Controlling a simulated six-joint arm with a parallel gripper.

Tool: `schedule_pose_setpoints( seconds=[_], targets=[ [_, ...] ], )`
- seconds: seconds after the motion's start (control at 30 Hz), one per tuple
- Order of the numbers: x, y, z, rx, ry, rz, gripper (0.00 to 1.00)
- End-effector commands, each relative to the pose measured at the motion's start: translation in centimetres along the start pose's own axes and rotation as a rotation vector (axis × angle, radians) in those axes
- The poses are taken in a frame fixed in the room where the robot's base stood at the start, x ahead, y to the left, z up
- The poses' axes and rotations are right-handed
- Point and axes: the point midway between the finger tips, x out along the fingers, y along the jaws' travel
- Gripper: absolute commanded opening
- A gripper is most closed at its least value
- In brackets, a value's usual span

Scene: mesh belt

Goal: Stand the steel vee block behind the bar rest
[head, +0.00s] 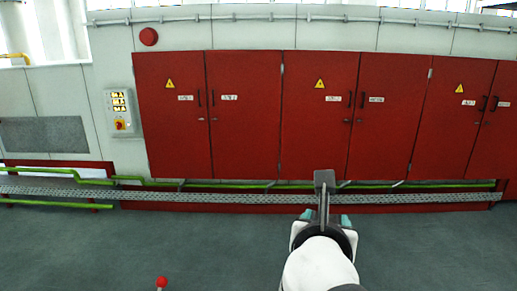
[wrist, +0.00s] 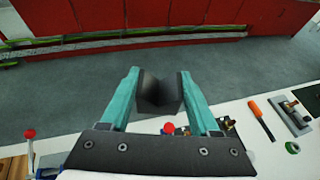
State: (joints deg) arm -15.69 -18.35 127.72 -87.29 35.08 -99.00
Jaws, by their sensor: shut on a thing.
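The steel vee block (wrist: 160,92) is dark grey with a notch in its top edge, seen between the two teal fingers in the wrist view. My gripper (wrist: 160,88) is shut on it, a finger at each side. In the head view the block (head: 324,182) stands up above my gripper (head: 325,217), raised in front of red cabinets. I cannot pick out the bar rest with certainty in either view.
In the wrist view a white worktop (wrist: 262,150) lies below and right. It bears an orange-handled tool (wrist: 255,107), a dark fixture (wrist: 291,115) and a green ring (wrist: 292,148). A red knob (head: 161,282) shows low in the head view. Open floor lies beyond.

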Motion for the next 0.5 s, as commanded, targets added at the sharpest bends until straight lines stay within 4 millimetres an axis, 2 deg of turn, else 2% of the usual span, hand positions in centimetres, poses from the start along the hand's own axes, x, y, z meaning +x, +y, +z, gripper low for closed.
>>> schedule_pose_setpoints(
  seconds=[0.2,0.3,0.4,0.5],
  targets=[
    [1.2,-3.3,-0.7,-0.042,-0.003,0.072,0.0],
    [1.4,-4.3,-1.4,-0.066,0.002,0.125,0.0],
    [1.4,-4.6,-2.3,-0.09,0.01,0.183,0.0],
    [1.5,-4.0,-3.3,-0.117,0.018,0.259,0.0]
  ],
)
